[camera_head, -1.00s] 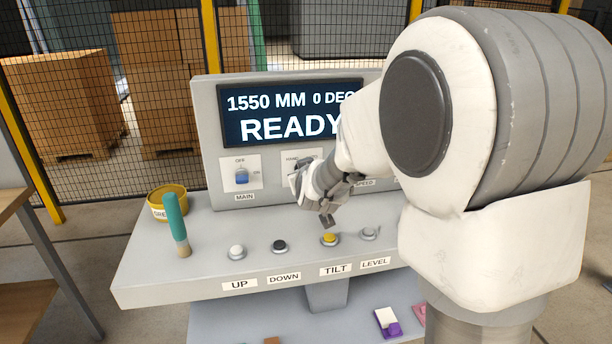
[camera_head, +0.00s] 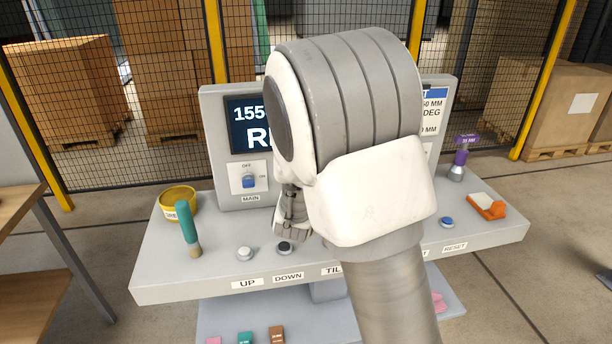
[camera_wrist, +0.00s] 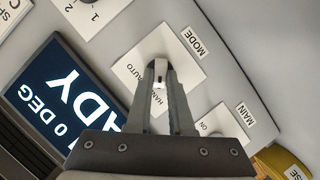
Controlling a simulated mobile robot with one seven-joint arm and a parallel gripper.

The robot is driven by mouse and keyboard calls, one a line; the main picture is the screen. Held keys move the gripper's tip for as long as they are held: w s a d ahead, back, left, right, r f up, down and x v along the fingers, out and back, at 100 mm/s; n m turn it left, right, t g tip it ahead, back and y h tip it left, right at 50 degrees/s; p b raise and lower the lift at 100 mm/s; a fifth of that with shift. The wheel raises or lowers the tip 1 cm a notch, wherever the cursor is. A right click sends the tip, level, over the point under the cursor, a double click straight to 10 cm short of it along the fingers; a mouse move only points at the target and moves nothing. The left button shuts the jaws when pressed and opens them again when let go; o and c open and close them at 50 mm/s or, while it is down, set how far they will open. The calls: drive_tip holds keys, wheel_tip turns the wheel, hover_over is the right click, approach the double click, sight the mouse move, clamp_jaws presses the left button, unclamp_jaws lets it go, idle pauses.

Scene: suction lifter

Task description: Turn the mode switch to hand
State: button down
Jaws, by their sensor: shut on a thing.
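The mode switch (camera_wrist: 161,48) shows in the wrist view on a white plate (camera_wrist: 187,62) labelled MODE, with AUTO on one side and HAND partly covered by my fingers. My gripper (camera_wrist: 160,72) is shut on the switch's lever, a finger on each side of it. Which position the lever points to is hard to tell behind the fingers. In the head view my arm hides the mode switch, and only part of my gripper (camera_head: 291,215) shows beside the MAIN switch.
The MAIN switch (camera_head: 249,181) is close by on the panel. The display (camera_head: 238,125) is partly covered by my arm. Below are a white button (camera_head: 245,253), a dark button (camera_head: 284,248) and a teal-handled tool (camera_head: 187,225). A yellow tub (camera_head: 178,203) stands at left.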

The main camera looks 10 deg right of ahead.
idle(0.4)
drive_tip(key=c, duration=0.8)
unclamp_jaws()
drive_tip(key=b+v, duration=0.5)
drive_tip(key=v, duration=1.2)
drive_tip(key=shift+s+b, duration=0.25)
drive_tip(key=shift+b, duration=0.05)
drive_tip(key=shift+r, duration=0.1)
